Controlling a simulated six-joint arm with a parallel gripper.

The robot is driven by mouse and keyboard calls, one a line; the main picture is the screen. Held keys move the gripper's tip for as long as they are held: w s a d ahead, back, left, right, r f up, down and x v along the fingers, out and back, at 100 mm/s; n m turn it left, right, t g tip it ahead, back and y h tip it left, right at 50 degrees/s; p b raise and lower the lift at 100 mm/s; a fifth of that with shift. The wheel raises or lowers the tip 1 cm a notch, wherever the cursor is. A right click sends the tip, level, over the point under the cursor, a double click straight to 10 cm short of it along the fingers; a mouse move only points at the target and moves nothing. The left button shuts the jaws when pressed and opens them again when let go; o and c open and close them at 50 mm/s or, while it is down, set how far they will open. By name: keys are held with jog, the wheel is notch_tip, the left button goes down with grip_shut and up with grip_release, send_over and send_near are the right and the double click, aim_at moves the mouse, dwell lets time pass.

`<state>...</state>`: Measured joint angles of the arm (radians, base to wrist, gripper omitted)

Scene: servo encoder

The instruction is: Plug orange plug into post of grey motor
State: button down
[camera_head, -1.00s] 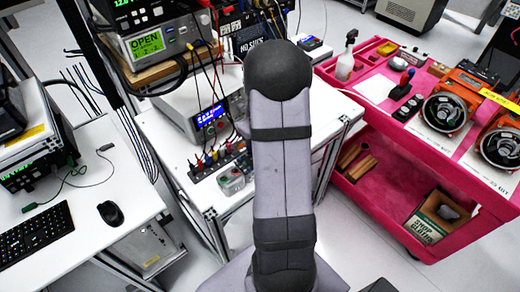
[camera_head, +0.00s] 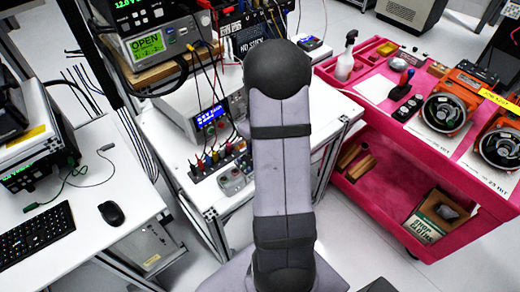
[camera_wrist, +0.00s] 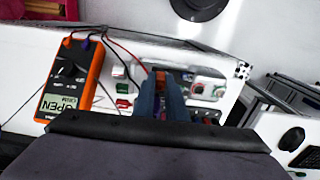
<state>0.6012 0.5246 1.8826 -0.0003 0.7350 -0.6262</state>
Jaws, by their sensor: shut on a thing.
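My gripper (camera_wrist: 163,92) shows in the middle of the wrist view, its dark blue-grey fingers close together. A small orange-red piece (camera_wrist: 160,77), which looks like the orange plug, shows between the fingertips; most of it is hidden. Just right of the fingers, on the white bench, is a light grey boxy part (camera_wrist: 208,86) with reddish detail, possibly the grey motor. Its post cannot be made out. A similar grey part (camera_head: 232,181) shows in the head view left of my arm. My arm hides the gripper and plug there.
An orange multimeter (camera_wrist: 72,80) with leads lies left of the gripper. Green and red connectors (camera_wrist: 124,103) sit between. In the head view, a power supply (camera_head: 208,112) stands behind the grey part, and a pink cart (camera_head: 385,190) stands at right.

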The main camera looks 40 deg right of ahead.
jog(key=shift+f, duration=0.2)
dwell(0.5)
jog(key=c, duration=1.7)
grip_release()
jog(key=shift+r, duration=0.2)
jog(key=shift+r+p, duration=3)
jog(key=shift+r, duration=0.4)
jog(key=shift+f, duration=0.1)
